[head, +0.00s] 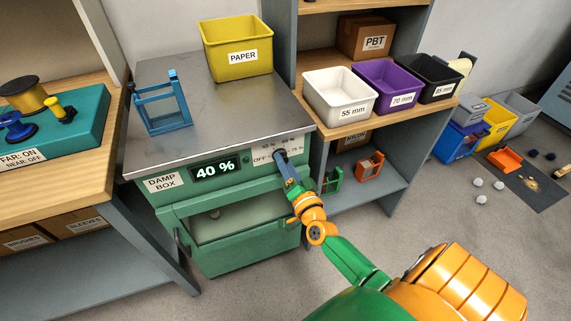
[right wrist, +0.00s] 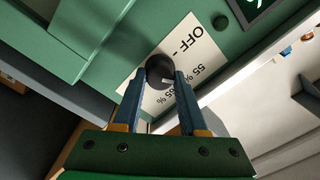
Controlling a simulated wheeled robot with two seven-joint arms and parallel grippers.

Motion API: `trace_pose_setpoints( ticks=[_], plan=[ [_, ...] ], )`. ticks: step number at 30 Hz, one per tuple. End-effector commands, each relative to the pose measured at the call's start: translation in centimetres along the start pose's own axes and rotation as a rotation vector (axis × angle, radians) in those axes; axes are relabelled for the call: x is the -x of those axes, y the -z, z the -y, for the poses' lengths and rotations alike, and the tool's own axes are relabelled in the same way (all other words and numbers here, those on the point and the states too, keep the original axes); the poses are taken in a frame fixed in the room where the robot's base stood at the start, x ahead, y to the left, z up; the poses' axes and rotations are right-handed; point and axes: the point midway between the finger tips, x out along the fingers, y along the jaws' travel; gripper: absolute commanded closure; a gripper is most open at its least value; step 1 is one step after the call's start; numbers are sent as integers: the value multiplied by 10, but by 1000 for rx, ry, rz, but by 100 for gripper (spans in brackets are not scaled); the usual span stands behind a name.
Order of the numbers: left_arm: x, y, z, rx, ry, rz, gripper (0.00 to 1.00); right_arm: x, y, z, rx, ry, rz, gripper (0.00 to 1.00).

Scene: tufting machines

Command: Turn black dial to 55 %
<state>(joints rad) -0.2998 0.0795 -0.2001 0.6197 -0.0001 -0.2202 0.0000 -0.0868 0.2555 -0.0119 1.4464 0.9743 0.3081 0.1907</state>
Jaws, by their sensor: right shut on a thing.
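The black dial (right wrist: 158,70) sits on a white label plate on the front of the green damp box (head: 240,237). In the head view it is mostly hidden behind my right gripper (head: 285,163). In the right wrist view, the fingers of my right gripper (right wrist: 167,82) are shut on the dial from both sides. The label plate (right wrist: 195,35) reads "OFF" and percent marks, partly covered. The display (head: 214,170) on the box reads 40 %. My left gripper is not in view.
A yellow PAPER bin (head: 237,60) and a blue frame (head: 162,118) stand on the box's metal top. A shelf to the right holds white (head: 340,103), purple and black bins. A wooden bench (head: 60,190) stands at the left. The floor in front is clear.

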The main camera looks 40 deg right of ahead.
Motion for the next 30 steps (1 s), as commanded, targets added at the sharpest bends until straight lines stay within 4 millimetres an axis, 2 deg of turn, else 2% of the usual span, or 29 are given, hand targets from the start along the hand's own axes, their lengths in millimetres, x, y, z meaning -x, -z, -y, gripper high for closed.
trace_pose_setpoints(
  ticks=[12, 13, 15, 16, 25, 30],
  plan=[
    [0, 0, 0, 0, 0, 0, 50, 0, 1, 1, -5, 2, -2, 100],
    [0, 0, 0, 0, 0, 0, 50, 0, 1, 1, -5, 2, -2, 50],
    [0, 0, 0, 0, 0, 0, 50, 0, 0, 1, -4, 2, -2, 31],
    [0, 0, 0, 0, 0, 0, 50, 0, 0, 1, -4, 2, -2, 28],
    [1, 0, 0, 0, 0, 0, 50, 2, 0, 0, -4, 0, 0, 28],
    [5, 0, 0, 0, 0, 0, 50, 36, 0, 0, -4, -2, 3, 28]
  ],
)
